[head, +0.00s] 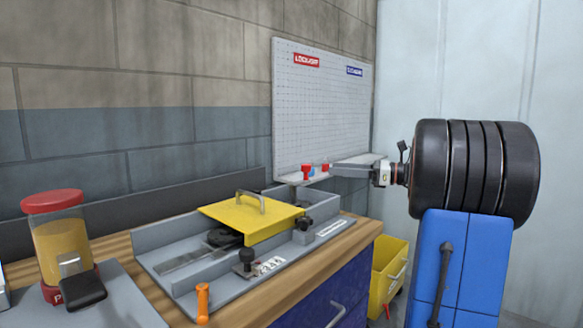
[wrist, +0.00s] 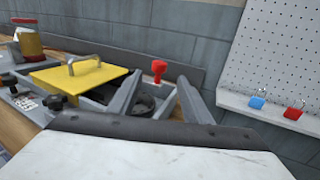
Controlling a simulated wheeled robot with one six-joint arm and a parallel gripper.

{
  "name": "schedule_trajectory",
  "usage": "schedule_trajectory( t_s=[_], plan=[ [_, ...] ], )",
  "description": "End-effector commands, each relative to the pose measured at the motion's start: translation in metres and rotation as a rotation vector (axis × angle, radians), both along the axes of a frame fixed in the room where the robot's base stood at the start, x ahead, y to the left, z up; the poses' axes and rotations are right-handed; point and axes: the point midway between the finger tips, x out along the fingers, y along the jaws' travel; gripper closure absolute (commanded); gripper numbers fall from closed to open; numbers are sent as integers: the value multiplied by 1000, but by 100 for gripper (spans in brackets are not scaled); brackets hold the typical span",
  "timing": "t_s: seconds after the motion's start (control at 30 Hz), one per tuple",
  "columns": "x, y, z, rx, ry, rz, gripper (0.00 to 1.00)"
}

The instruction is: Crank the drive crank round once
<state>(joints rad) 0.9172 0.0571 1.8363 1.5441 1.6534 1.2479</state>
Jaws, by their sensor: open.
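A red knob on a short stem (wrist: 158,68), which looks like the crank's handle, stands beyond my fingers in the wrist view. It seems to be the red knob (head: 305,170) behind the yellow cover in the head view. A dark round part (wrist: 147,104) shows low between my fingers; whether it joins the red knob I cannot tell. My gripper (wrist: 158,84) is open and empty, its two grey fingers apart and touching nothing that I can see. In the head view my gripper (head: 343,169) reaches left over the far end of the bench.
A yellow cover with a grey handle (head: 254,215) lies on the grey runout bed (head: 205,295). Black knobs (head: 246,257) and an orange handle (head: 203,300) stand nearer. A red-lidded jar (head: 58,240) is at left. A pegboard shelf holds blue (wrist: 257,103) and red (wrist: 293,113) padlocks.

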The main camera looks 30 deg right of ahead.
Motion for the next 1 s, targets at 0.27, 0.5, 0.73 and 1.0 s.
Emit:
schedule_trajectory(
  t_s=[0.27, 0.5, 0.73, 1.0],
  plan=[
    [34, 33, 0, -1, 1, 5, 55],
    [63, 60, 0, -1, -1, 4, 55],
    [90, 84, 0, -1, 0, 4, 55],
    [108, 100, 0, -1, 0, 2, 55]
  ],
)
